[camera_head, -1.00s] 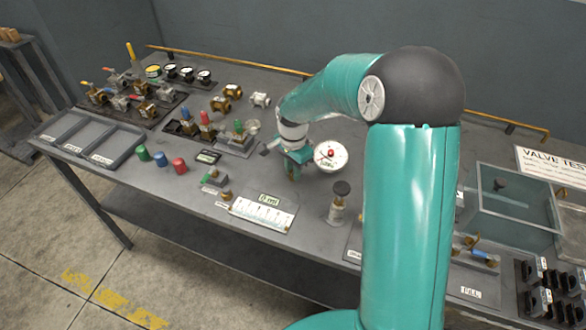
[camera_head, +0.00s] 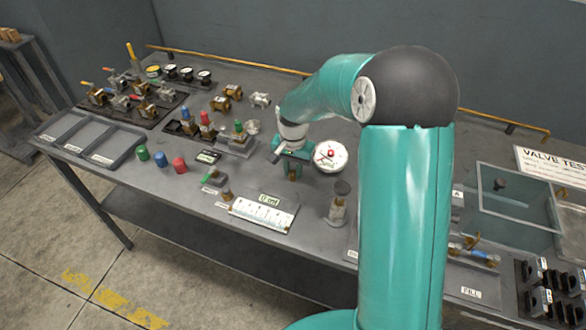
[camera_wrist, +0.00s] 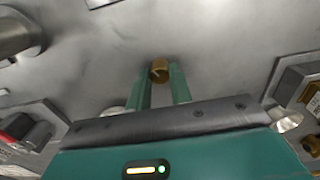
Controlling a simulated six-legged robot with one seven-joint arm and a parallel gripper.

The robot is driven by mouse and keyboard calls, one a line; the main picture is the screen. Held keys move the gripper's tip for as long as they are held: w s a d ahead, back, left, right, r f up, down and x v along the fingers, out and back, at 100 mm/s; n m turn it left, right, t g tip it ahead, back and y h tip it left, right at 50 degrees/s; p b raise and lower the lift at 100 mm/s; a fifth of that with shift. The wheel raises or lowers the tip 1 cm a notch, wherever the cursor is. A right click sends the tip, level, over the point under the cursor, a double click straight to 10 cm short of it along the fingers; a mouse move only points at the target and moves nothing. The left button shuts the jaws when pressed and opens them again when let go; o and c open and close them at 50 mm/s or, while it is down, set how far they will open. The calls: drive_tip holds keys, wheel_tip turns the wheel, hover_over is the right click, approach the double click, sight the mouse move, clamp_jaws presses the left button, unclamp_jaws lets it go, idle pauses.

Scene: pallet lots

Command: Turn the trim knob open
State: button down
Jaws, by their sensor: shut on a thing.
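My gripper (camera_head: 293,176) is over the middle of the bench, just left of a round white dial with a red centre (camera_head: 331,156). In the wrist view my gripper (camera_wrist: 160,82) has its two green fingers close together on either side of a small brass knob (camera_wrist: 160,70). The fingers are shut on this knob, which shows a slot-like mark on its end. I take it to be the trim knob, though no label on it is readable. In the head view the knob is mostly hidden by my fingers.
A black-topped metal post (camera_head: 339,203) stands right of my gripper. A white scale plate (camera_head: 264,213) lies in front. A clear box (camera_head: 515,207) is at the right.

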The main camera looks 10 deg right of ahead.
drive_tip(key=n, duration=1.4)
drive_tip(key=shift+n, duration=0.3)
drive_tip(key=n, duration=1.2)
drive_tip(key=shift+n, duration=0.4)
drive_tip(key=c, duration=1.3)
unclamp_jaws()
drive_tip(key=shift+o, duration=0.2)
